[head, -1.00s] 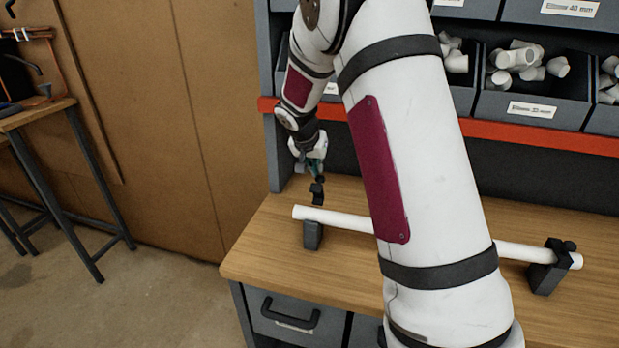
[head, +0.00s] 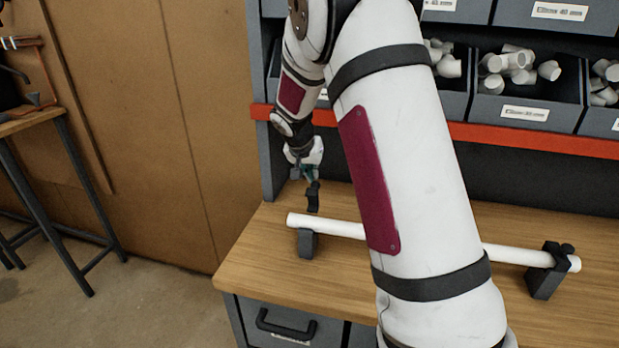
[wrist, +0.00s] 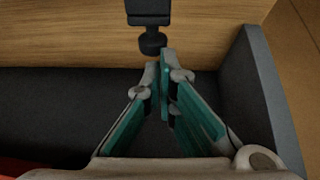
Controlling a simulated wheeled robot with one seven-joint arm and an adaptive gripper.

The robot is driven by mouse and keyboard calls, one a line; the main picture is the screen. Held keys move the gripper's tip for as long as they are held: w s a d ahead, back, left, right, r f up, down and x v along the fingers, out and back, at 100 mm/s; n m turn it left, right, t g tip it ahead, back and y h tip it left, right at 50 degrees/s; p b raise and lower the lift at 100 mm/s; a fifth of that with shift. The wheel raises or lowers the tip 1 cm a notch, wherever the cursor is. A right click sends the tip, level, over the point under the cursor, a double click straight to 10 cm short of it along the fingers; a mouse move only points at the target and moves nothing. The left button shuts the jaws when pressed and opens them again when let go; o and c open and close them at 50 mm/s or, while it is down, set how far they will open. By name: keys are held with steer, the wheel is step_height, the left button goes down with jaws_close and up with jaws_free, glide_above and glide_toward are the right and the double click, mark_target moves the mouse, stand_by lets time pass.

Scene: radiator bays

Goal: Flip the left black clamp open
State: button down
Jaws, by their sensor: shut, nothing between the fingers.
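The left black clamp has its base (head: 307,244) under the left end of a white pipe (head: 337,227). Its black upper arm (head: 313,197) stands up behind the pipe, swung open, with a knob at its top. In the wrist view the clamp arm (wrist: 148,10) and its round knob (wrist: 152,42) show at the top, just ahead of my fingertips. My gripper (head: 306,174) is shut and empty, behind and slightly left of the raised arm; in the wrist view its teal-padded fingers (wrist: 164,65) meet at the tips, with a small apparent gap to the knob.
The right black clamp (head: 547,270) is closed over the pipe's right end. Bins of white fittings (head: 528,92) stand above a red shelf edge (head: 540,139). A grey upright (wrist: 262,90) is close on the right in the wrist view. The wooden bench (head: 270,270) is otherwise clear at front left.

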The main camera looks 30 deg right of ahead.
steer(key=shift+s+a+f, duration=0.15)
steer(key=shift+s+a, duration=0.3)
steer(key=shift+s, duration=0.05)
steer(key=v, duration=1.2)
steer(key=shift+a, duration=0.1)
